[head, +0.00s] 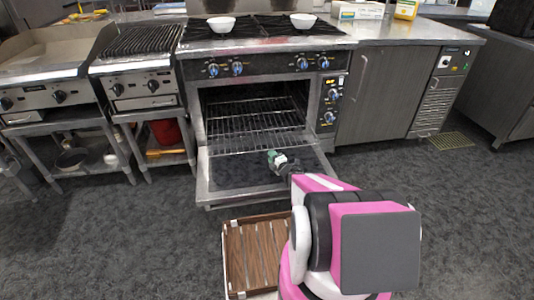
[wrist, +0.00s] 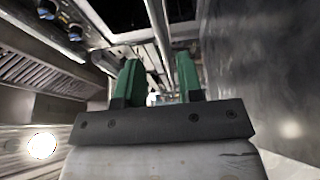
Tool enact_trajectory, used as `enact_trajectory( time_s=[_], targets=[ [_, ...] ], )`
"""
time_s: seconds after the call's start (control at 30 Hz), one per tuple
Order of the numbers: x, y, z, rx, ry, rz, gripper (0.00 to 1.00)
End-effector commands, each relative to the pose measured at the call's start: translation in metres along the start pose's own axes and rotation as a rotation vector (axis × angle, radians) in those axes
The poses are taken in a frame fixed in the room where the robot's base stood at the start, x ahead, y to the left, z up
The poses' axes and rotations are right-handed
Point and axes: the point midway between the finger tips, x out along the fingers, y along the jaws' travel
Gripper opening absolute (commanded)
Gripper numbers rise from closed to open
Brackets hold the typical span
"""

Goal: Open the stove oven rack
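The stove oven (head: 260,85) stands with its door (head: 235,175) folded down open, roughly level in front of the cavity. The wire oven rack (head: 245,122) sits inside the cavity, its front edge near the opening. My gripper (head: 277,160) is above the open door, in front of the rack, at the right half of the opening. In the wrist view my gripper (wrist: 158,82) has two green fingers standing apart, with nothing clearly held between them. Metal bars show beyond the fingertips; I cannot tell whether the fingers touch the rack.
A wooden slatted crate (head: 250,255) is on the floor below the door, left of my arm. Two white bowls (head: 221,24) (head: 303,21) sit on the stove top. A closed cabinet (head: 375,95) stands to the right. Carpet at far left and right is clear.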

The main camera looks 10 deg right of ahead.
Motion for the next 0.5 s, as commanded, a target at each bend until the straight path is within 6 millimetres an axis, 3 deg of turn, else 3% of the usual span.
enact_trajectory(
  time_s=[0.2, 0.5],
  targets=[
    [-0.025, 0.0, 0.0, 0.0, 0.0, -0.001, 0.34],
    [-0.029, 0.0, 0.0, 0.0, 0.001, 0.0, 0.34]
  ],
)
